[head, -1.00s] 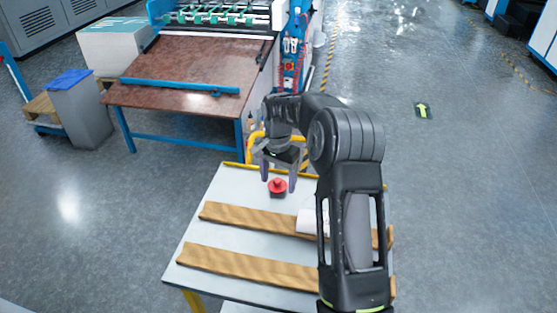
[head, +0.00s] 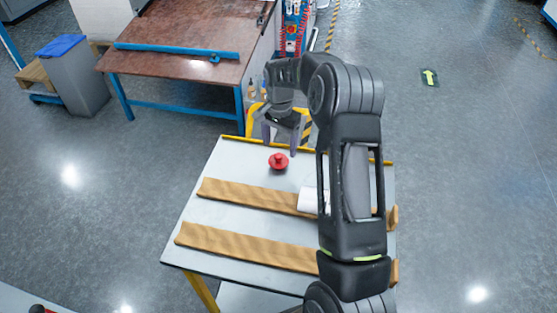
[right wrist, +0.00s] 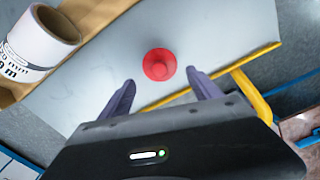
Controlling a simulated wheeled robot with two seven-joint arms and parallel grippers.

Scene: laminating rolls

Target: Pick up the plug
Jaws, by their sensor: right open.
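The red plug (head: 278,161) stands on the white top of a small cart (head: 215,236), near its far edge. It also shows in the right wrist view (right wrist: 159,64), a little beyond the fingertips and between their lines. My right gripper (head: 281,146) is open and empty, above and just behind the plug in the head view. Its two purple fingers also show in the right wrist view (right wrist: 160,77), apart from the plug. My left gripper is not in view.
Two wooden strips (head: 245,195) (head: 240,247) lie across the cart top. A white roll (head: 308,200) rests by the farther strip, partly hidden by my right arm; its label shows in the right wrist view (right wrist: 28,48). A brown table (head: 180,50) stands behind.

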